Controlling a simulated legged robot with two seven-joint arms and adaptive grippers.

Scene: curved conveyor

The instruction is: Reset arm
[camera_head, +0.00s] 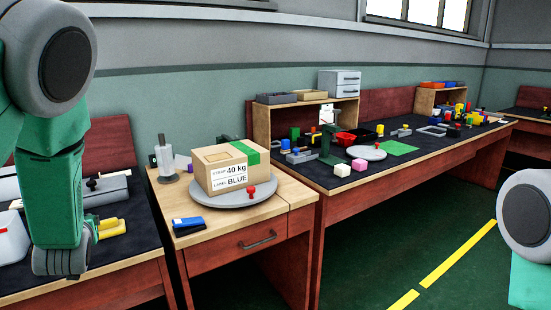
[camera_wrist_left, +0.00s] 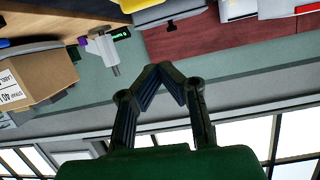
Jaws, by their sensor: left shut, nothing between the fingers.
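My left arm (camera_head: 52,195) hangs at the left of the head view, and its fingers do not show there. In the left wrist view my left gripper (camera_wrist_left: 162,70) is shut and empty, with its two dark fingers meeting at the tips. Nothing touches the fingertips. Part of my right arm (camera_head: 527,215) shows at the right edge of the head view; its gripper is out of frame.
A cardboard box (camera_head: 229,168) labelled 40 kg and BLUE sits on a grey round plate (camera_head: 213,200) on a wooden drawer table (camera_head: 291,189). The box also shows in the left wrist view (camera_wrist_left: 45,72). A cluttered workbench (camera_head: 345,185) stands right; green floor (camera_head: 400,240) is clear.

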